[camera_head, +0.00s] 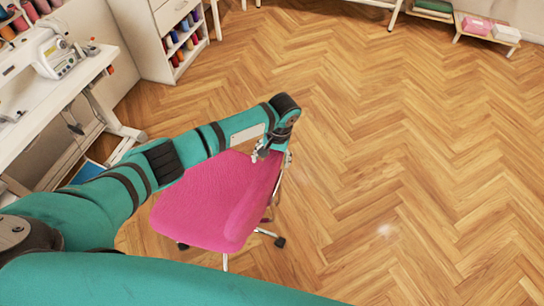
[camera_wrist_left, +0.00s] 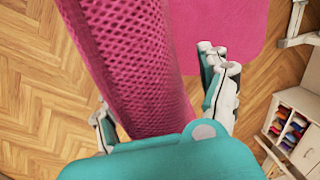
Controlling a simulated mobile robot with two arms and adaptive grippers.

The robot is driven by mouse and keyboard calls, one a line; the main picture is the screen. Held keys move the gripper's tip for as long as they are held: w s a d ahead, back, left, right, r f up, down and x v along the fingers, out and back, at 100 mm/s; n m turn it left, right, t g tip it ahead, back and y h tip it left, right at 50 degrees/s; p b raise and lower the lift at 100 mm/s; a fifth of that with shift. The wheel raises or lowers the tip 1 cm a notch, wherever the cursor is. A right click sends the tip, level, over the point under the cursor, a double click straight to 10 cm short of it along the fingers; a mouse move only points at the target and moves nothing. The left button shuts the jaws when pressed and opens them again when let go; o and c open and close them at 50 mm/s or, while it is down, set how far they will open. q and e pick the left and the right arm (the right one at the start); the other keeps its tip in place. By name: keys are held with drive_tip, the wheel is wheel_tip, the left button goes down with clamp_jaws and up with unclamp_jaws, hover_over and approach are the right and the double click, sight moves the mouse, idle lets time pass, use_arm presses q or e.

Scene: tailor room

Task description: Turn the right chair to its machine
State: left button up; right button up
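The pink chair (camera_head: 205,195) stands on the wood floor in the middle of the head view, its wheels partly visible below. Its backrest (camera_head: 256,195) is on the right side of the seat. My left gripper (camera_head: 268,152) is at the top of the backrest. In the left wrist view the mesh backrest (camera_wrist_left: 130,65) passes between the two fingers of my left gripper (camera_wrist_left: 165,105), with a gap on the right finger's side. The seat (camera_wrist_left: 215,25) shows beyond. A white sewing machine (camera_head: 52,55) stands on a white table (camera_head: 35,112) at the left. My right gripper is not in view.
A white cabinet (camera_head: 150,42) with thread spools stands behind the table. A low shelf (camera_head: 487,32) with folded cloth is at the back right. The floor (camera_head: 420,150) right of the chair is clear. Table legs (camera_head: 115,125) stand left of the chair.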

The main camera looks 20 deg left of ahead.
use_arm(q)
drive_tip(key=r, duration=0.4)
drive_tip(key=d+r, duration=0.1)
drive_tip(key=r, duration=0.7)
drive_tip(key=shift+w+d, duration=0.1)
drive_tip(key=shift+d, duration=0.25)
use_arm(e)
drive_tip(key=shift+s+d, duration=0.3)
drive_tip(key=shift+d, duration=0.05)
use_arm(q)
drive_tip(key=shift+f, duration=0.1)
